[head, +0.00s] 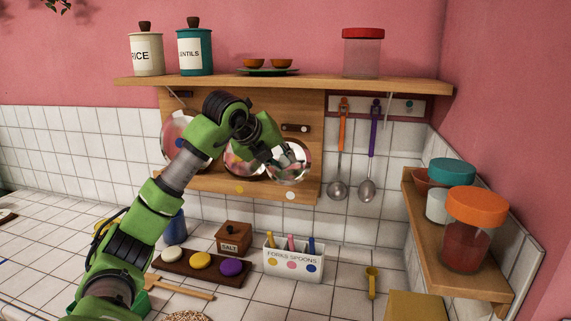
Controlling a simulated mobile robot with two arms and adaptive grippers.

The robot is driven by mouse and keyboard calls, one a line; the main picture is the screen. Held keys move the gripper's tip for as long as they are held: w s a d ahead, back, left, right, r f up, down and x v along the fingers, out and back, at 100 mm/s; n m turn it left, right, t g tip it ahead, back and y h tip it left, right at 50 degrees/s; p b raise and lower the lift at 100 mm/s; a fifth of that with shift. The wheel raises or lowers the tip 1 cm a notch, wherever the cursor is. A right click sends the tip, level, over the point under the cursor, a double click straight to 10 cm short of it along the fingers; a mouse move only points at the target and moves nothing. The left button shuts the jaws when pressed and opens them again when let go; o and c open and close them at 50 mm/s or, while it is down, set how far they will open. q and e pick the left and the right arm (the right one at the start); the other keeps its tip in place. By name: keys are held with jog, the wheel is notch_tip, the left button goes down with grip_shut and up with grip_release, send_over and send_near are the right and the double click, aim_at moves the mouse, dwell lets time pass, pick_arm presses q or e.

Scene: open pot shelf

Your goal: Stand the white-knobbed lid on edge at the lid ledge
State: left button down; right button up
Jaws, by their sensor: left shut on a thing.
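My left gripper (275,158) is at the wooden back panel, shut on the rightmost shiny round lid (295,172). Its fingers cover the middle of this lid, so the knob is hidden. The lid is roughly upright, face towards me, above the white dot on the lid ledge (265,193). I cannot tell whether its lower edge touches the ledge. A second shiny lid (238,163) stands just left of it, partly behind my arm. A third lid (172,128) with a blue knob is further left. My right gripper is not in view.
An upper shelf (300,83) with canisters and a red-lidded jar (362,55) runs above. Orange and purple ladles (368,188) hang to the right. Below are a salt box (233,237), a spoon holder (293,262) and a dark tray (180,268). A jar shelf (445,255) is at right.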

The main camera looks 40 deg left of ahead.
pick_arm(q)
jog(key=shift+d+r+p, duration=0.1)
jog(key=shift+r+p, duration=0.05)
jog(key=shift+p, duration=0.8)
jog(key=shift+w+a+p, duration=0.4)
jog(key=shift+w+p, duration=0.05)
jog(key=shift+w, duration=0.25)
jog(key=shift+w+a+f+p, duration=0.25)
jog(key=shift+w+a+p, duration=0.15)
jog(key=shift+w, duration=0.2)
jog(key=shift+w+a+f+p, duration=0.2)
jog(key=shift+w+a+p, duration=0.1)
jog(key=shift+w+p, duration=0.25)
jog(key=w+f, duration=0.1)
jog(key=w+a, duration=0.1)
jog(key=w+a+f+p, duration=0.1)
jog(key=w, duration=0.1)
jog(key=shift+w+a+f, duration=0.1)
jog(key=shift+f, duration=0.4)
jog(key=shift+f, duration=0.3)
